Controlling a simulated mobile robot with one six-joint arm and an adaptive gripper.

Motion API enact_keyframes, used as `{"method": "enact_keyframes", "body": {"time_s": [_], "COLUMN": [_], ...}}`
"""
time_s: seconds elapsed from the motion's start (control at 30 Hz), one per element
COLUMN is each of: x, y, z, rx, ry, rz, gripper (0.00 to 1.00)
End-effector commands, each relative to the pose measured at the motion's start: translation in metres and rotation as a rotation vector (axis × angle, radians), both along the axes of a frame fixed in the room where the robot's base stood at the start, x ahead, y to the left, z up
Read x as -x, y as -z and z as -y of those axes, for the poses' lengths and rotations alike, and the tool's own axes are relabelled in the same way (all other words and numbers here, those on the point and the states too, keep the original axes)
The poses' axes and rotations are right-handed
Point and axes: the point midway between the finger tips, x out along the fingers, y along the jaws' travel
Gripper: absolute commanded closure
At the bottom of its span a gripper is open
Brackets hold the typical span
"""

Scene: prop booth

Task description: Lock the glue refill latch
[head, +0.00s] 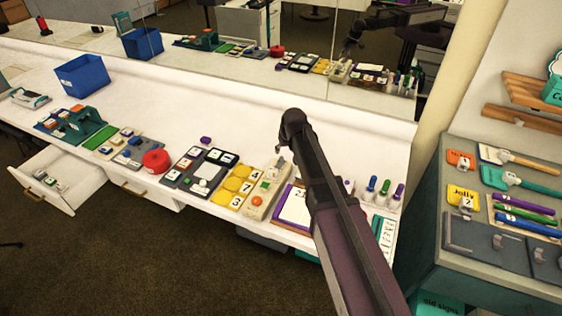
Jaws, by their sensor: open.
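My arm reaches up from the lower right, and my gripper (282,147) hangs small and dark at its far end, above the white counter. It is open, and nothing shows between its fingers. Below it on the counter stands a beige device (262,193) with an orange round button and small number labels. No part reads clearly as the glue refill latch, and I cannot tell which device carries it. A grey box (470,236) at the right has small metal catches on its front panels, too small to read as locked or unlocked.
Yellow number tiles (233,187), a dark button panel (200,172), a red roll (156,161) and a blue bin (82,77) line the white counter (170,110). An open drawer (60,178) juts out at left. Marker pens (385,187) stand at right. A mirror (290,60) backs the counter.

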Motion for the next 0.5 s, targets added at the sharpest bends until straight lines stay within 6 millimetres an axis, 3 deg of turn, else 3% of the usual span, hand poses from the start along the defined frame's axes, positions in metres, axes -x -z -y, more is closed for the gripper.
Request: {"method": "enact_keyframes", "body": {"time_s": [0.5], "x": [-0.016], "y": [0.044], "z": [-0.007], "rx": [0.000], "ry": [0.000], "rz": [0.000], "gripper": [0.41]}}
